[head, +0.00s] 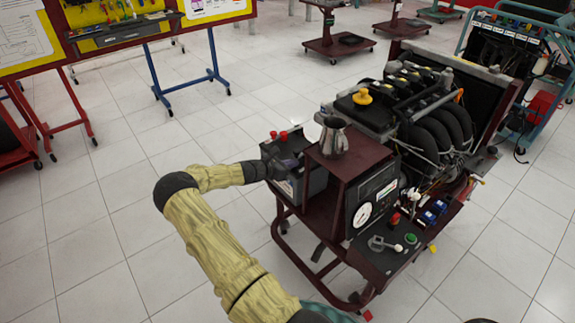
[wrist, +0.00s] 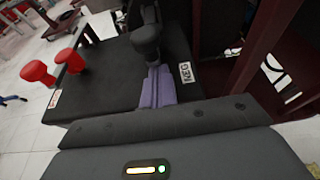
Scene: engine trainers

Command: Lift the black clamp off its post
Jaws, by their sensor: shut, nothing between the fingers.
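The black clamp (wrist: 146,40) shows in the wrist view, upright at the edge of the black battery (wrist: 110,85), close to a NEG label (wrist: 185,72). Its lower end and post are hard to make out. My gripper (wrist: 157,78) shows as narrow purple-grey fingers, closed together, with their tips just short of the clamp or against it; I cannot tell which. Nothing shows between them. In the head view my gripper (head: 285,162) is over the top of the battery (head: 289,186), and I cannot make out the clamp there.
Two red knobs (wrist: 70,60) stand on the battery's other side. A dark red stand (head: 340,170) bearing a metal jug (head: 332,137) rises right beside the battery. The engine (head: 430,110) is behind it.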

